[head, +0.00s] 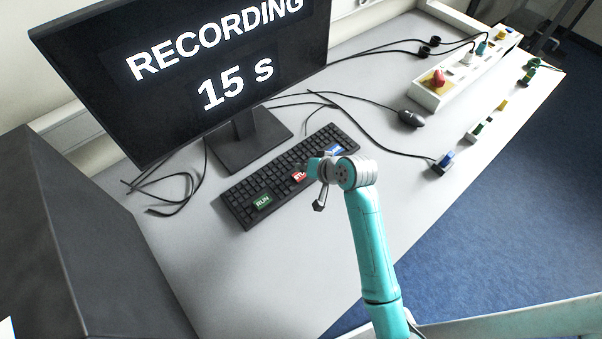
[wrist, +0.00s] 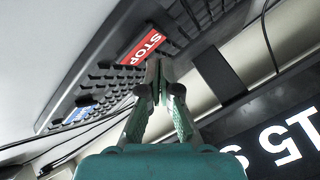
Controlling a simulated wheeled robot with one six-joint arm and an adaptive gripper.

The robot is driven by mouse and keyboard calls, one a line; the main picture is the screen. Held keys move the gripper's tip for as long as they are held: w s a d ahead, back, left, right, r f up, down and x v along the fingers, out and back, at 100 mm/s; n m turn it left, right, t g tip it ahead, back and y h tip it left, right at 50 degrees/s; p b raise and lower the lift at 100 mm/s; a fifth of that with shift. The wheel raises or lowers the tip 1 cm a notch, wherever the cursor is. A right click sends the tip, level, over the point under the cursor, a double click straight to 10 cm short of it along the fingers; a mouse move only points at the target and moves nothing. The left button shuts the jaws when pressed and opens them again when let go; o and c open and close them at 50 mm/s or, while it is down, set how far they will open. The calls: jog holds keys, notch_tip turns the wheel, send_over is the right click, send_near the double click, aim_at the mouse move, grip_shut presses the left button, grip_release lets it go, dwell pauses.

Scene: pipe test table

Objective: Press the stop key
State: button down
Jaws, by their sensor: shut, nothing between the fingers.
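The red STOP key (head: 299,176) is on the black keyboard (head: 240,205), between the green RUN key (head: 263,201) and a blue key (head: 334,149). My gripper (head: 303,168) is over the keyboard and partly covers the red key in the head view. In the wrist view the STOP key (wrist: 142,47) shows its white lettering just beyond and left of the fingertips. The gripper (wrist: 160,78) is shut and empty there, with its tips near the key's edge. Whether the tips touch the keyboard is unclear. The monitor (head: 150,105) reads "RECORDING 15 s".
A mouse (head: 411,118) lies right of the keyboard, with cables around it. A white panel (head: 452,82) with a red emergency button (head: 438,78) stands farther right. A dark box (head: 75,240) is at the left. The table (head: 270,270) is clear in front of the keyboard.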

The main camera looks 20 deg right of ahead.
aim_at(303, 175)
jog(key=shift+f, duration=0.15)
dwell(0.7)
jog(key=shift+f, duration=0.25)
jog(key=shift+f, duration=0.5)
dwell(0.9)
jog(key=shift+r, duration=0.9)
jog(key=shift+r, duration=2.5)
